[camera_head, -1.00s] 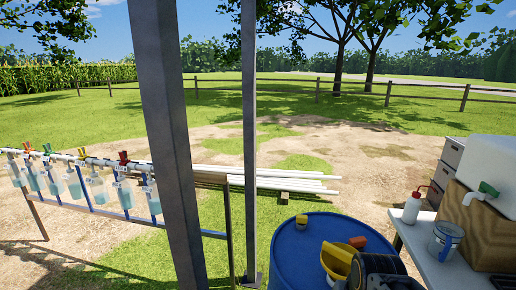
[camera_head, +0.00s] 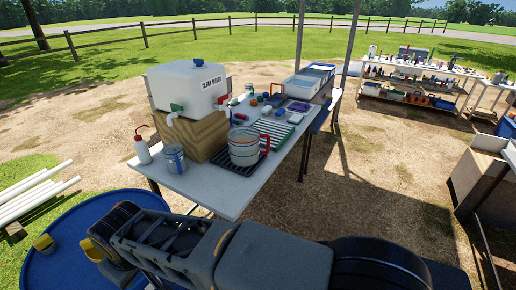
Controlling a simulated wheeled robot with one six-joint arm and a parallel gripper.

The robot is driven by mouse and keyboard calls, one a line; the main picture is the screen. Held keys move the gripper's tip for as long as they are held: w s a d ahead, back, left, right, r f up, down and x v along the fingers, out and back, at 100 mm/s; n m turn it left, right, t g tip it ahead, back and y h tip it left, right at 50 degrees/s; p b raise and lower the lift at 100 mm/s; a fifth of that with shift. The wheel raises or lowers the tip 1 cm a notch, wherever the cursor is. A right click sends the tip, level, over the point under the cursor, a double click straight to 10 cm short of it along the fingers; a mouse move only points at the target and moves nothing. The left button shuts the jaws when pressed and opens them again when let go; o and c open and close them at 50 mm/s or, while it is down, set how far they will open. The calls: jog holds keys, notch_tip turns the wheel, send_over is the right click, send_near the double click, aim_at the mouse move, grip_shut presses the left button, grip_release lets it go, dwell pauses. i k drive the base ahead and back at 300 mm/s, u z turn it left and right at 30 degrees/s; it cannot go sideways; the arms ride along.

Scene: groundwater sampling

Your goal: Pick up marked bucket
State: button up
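A pale bucket with red lines and a red handle (camera_head: 244,153) stands upright on a black rack on the white table (camera_head: 222,196). A smaller grey pail with a blue band (camera_head: 174,160) stands at the table's left front. I cannot read a mark that tells which is the marked bucket. My dark arm lies across the bottom of the view, in front of the table and apart from both buckets. Its far end is over the blue drum; I cannot make out the fingers or anything held.
The blue drum (camera_head: 62,268) carries a small yellow cup (camera_head: 43,243). A white water tank (camera_head: 188,84), a red-capped wash bottle (camera_head: 142,150) and trays crowd the table. Posts stand behind it. A stocked shelf (camera_head: 420,75) is at back right. Dirt ground right of the table is open.

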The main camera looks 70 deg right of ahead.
aim_at(243, 141)
jog(key=z, duration=0.15)
jog(key=i, duration=0.1)
jog(key=z, duration=2.1)
